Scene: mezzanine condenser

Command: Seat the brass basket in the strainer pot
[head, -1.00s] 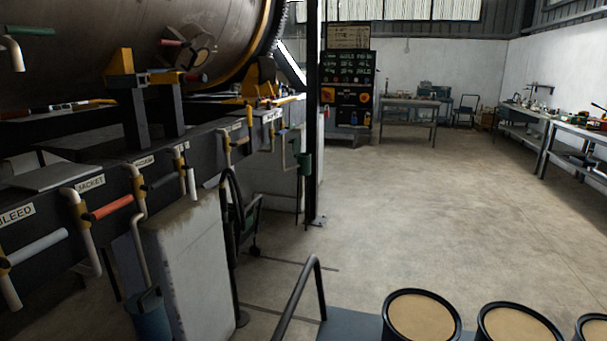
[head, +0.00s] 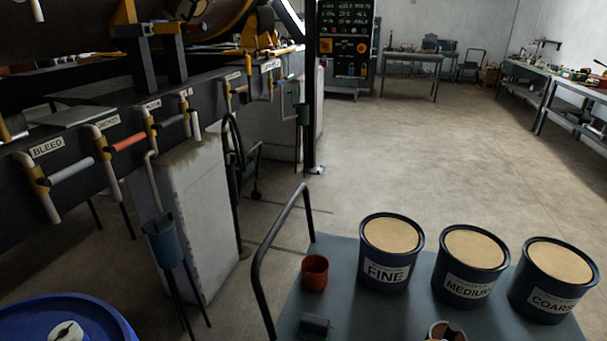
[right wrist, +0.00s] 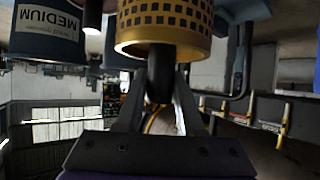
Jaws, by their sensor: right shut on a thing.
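The brass basket (right wrist: 165,40), a yellow perforated cylinder with a plain rim, fills the top middle of the right wrist view. My right gripper (right wrist: 160,78) is shut on a dark stem or handle at the basket. A round brass-coloured rim (head: 446,332), cut off by the bottom edge of the head view, looks like part of the same basket, in front of the bucket marked MEDIUM. My right gripper cannot be made out in the head view. My left gripper is not in view. I cannot pick out the strainer pot with certainty.
A blue drum (head: 90,312) stands lower left.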

